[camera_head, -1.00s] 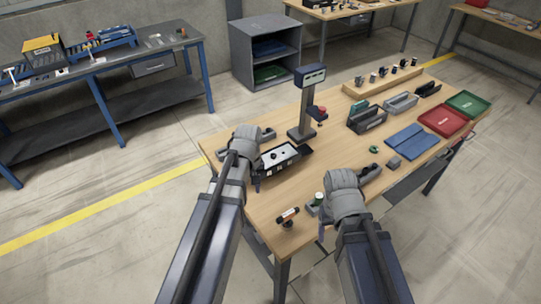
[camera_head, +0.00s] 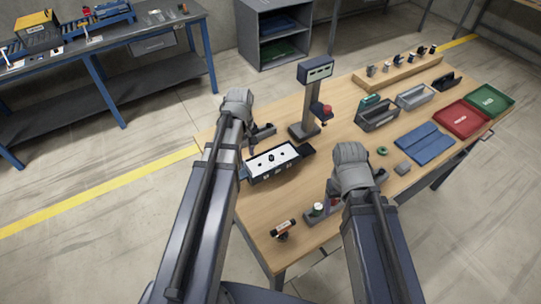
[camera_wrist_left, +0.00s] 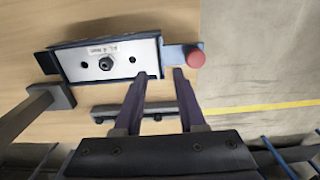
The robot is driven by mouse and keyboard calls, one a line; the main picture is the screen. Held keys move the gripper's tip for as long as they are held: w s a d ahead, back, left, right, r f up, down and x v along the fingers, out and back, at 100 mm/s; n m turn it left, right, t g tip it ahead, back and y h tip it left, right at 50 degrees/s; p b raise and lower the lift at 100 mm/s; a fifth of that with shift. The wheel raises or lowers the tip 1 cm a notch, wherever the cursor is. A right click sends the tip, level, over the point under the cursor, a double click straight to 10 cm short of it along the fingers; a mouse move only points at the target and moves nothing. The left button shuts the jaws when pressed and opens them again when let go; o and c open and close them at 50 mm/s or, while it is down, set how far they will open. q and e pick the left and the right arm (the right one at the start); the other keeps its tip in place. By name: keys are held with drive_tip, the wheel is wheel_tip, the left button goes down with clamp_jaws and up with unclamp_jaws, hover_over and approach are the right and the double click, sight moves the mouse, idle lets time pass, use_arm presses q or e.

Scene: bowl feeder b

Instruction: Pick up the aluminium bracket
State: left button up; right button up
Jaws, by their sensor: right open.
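A grey bar with holes (camera_wrist_left: 150,110) lies on the table behind my left fingers in the left wrist view. In the head view it (camera_head: 263,132) shows beside my left wrist. It may be the aluminium bracket; I cannot tell for sure. A dark fixture (camera_head: 283,174) with a pale holed plate (camera_head: 262,161) stands in front of it; the plate also shows in the left wrist view (camera_wrist_left: 88,62). My left gripper (camera_wrist_left: 160,74) is open and empty above the table, its fingers pointing toward the fixture. My right gripper (camera_head: 336,189) is open over the front right; its fingertips are mostly hidden.
A post with a display (camera_head: 316,70) stands behind the fixture. A red knob (camera_wrist_left: 195,60) sits at the fixture's end. A small orange-and-black part (camera_head: 284,228) lies at the front.

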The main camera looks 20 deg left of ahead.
sight(252, 167)
use_arm(q)
wheel_tip(252, 167, down, 3)
drive_tip(key=b, duration=0.2)
drive_tip(key=shift+r+b, duration=0.1)
drive_tip(key=shift+b, duration=0.25)
drive_tip(key=shift+r, duration=0.1)
drive_tip(key=f+b, duration=0.3)
drive_tip(key=w+f+b, duration=0.1)
drive_tip(key=f+b, duration=0.1)
drive_tip(key=shift+f, duration=0.15)
clamp_jaws()
